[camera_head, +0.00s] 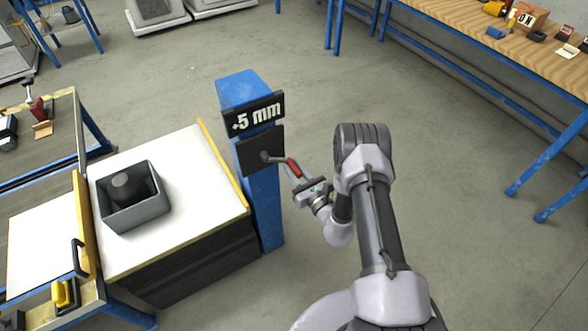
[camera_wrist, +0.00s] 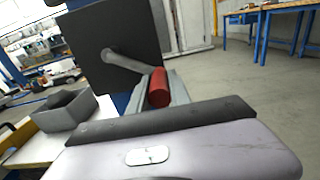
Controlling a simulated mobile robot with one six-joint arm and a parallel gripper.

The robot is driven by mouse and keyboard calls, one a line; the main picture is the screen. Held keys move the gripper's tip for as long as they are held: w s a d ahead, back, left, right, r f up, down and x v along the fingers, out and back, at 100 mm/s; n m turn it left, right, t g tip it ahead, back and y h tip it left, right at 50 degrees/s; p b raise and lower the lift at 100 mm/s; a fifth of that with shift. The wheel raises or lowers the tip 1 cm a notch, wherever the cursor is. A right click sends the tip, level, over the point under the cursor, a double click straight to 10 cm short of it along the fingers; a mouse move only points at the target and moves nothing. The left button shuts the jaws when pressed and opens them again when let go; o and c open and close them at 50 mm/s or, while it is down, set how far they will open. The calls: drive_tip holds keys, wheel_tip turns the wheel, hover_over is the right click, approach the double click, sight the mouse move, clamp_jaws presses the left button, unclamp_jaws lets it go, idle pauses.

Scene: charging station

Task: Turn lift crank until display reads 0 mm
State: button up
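The display (camera_head: 254,117) on the blue lift column (camera_head: 262,200) reads "+5 mm". Below it is a dark square plate (camera_head: 250,155) with the lift crank. The grey crank arm (camera_wrist: 125,58) runs from the plate's middle toward the right and down in the wrist view. Its red handle (camera_head: 293,168) points toward my gripper (camera_head: 306,189). In the wrist view the red handle (camera_wrist: 159,88) lies between my grey fingers, which sit close on both sides of it. My gripper appears shut on the handle; its fingertips are partly hidden.
Left of the column is a white-topped platform (camera_head: 205,205) with a grey open box (camera_head: 139,213) holding a dark round object (camera_head: 122,187). A workbench (camera_head: 470,32) stands at the back right. The floor right of the column is clear.

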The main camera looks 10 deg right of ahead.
clamp_jaws()
drive_tip(key=shift+f, duration=0.1)
idle(1.0)
